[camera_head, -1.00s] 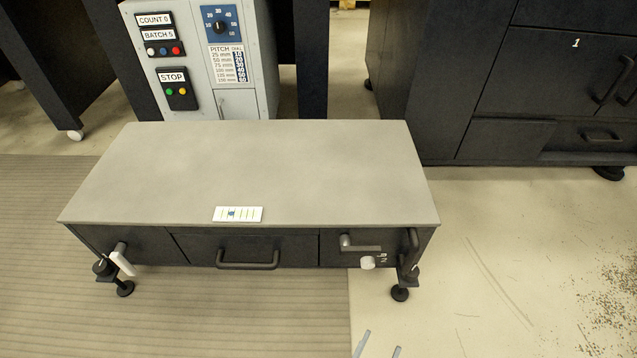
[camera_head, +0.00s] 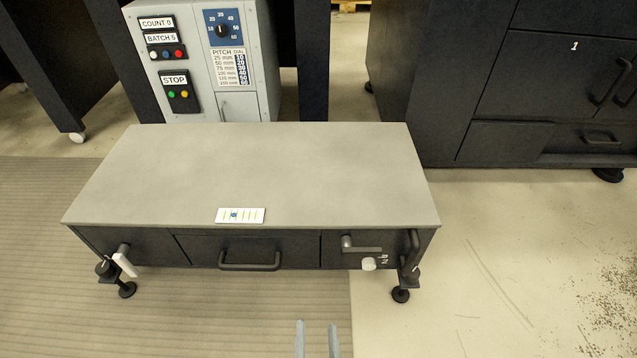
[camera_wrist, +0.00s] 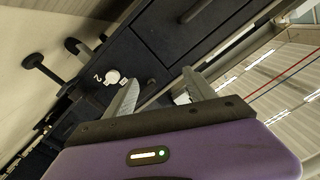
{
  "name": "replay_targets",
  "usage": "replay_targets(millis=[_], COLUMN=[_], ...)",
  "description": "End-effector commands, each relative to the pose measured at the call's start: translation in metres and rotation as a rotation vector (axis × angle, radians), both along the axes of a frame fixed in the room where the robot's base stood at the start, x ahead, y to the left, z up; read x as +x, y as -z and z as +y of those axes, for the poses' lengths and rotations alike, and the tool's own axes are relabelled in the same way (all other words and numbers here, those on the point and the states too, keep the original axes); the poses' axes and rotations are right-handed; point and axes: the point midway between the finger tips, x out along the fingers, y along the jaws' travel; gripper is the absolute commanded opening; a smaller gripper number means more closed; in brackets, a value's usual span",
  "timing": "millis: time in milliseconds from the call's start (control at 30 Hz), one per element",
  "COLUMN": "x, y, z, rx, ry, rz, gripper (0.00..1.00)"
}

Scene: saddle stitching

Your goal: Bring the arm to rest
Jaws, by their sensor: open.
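My gripper (camera_head: 317,340) shows at the bottom edge of the head view as two pale grey fingers, apart, with nothing between them. In the wrist view my gripper (camera_wrist: 155,95) also has its fingers spread and empty. It is in front of the low dark bench (camera_head: 250,170) with a grey top, over the floor side. The bench front, with its lever and white knob (camera_wrist: 112,77), shows tilted in the wrist view.
A grey control cabinet (camera_head: 205,60) with buttons and a dial stands behind the bench. A large dark machine (camera_head: 500,80) is at the right. A small white level gauge (camera_head: 241,215) lies on the bench's front edge. The floor (camera_head: 480,270) at right is largely clear, with scattered specks.

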Motion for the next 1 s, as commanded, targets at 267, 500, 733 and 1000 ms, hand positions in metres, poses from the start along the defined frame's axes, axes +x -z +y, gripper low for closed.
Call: replay_targets(millis=[267,500,733,1000], x=[-0.060,-0.113,-0.163,-0.203], y=[-0.087,-0.158,-0.224,-0.276], z=[-0.024,-0.081,-0.143,-0.187], rx=[0.015,-0.125,-0.317,-0.471], ry=[-0.133,-0.146,-0.104,-0.054], rz=[-0.021,0.020,0.104,0.178], gripper=[0.64,0.64,0.64,0.64])
